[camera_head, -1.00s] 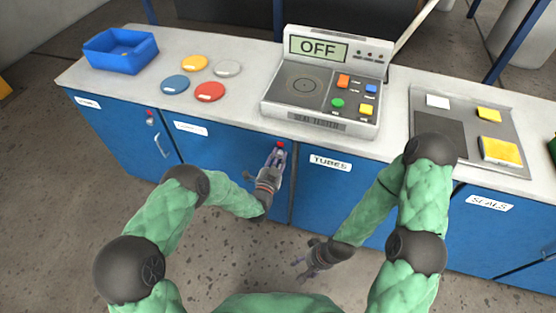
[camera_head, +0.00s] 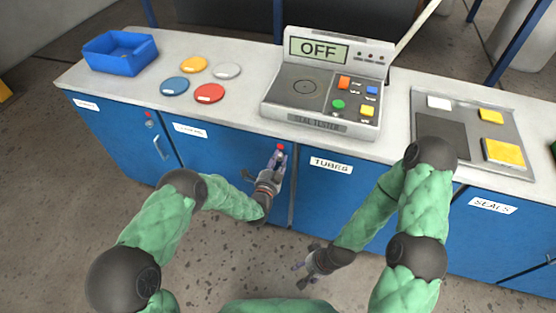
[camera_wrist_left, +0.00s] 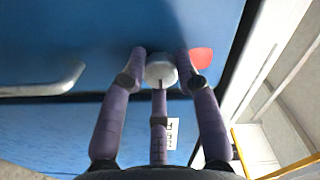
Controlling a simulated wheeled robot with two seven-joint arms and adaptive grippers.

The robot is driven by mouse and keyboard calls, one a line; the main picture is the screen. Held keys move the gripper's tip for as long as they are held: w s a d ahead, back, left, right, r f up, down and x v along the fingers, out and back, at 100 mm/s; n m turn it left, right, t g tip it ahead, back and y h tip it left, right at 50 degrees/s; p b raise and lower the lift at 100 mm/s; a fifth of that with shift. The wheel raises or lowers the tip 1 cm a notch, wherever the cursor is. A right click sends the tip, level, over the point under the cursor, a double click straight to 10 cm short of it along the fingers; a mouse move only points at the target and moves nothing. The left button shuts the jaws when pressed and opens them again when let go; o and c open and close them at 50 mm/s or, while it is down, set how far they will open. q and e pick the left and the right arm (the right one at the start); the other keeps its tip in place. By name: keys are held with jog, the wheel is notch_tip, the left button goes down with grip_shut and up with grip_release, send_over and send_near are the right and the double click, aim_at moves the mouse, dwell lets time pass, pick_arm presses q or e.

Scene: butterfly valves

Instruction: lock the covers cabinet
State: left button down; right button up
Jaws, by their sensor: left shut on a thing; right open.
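The covers cabinet door (camera_head: 225,155) is the blue door second from the left, closed as far as I can tell; its label (camera_head: 190,130) is too small to read. My left gripper (camera_head: 277,158) is at this door's upper right. In the left wrist view, my left gripper (camera_wrist_left: 160,75) is shut on a round grey lock knob (camera_wrist_left: 160,70). A red mark (camera_wrist_left: 201,58) sits beside the knob, and it also shows in the head view (camera_head: 281,147). The door's handle (camera_wrist_left: 40,82) is clear of the fingers. My right gripper (camera_head: 304,274) is open and empty, low in front of the cabinets.
The grey counter (camera_head: 245,95) runs above the doors. On it are a blue bin (camera_head: 120,60), several coloured discs (camera_head: 194,65), a seal tester (camera_head: 315,110) reading OFF, and a tray (camera_head: 430,90). The tubes door (camera_head: 325,195) is just right. Floor in front is free.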

pick_arm(q)
jog(key=c, duration=0.9)
grip_release()
jog(key=shift+f, duration=0.15)
jog(key=v, duration=1.2)
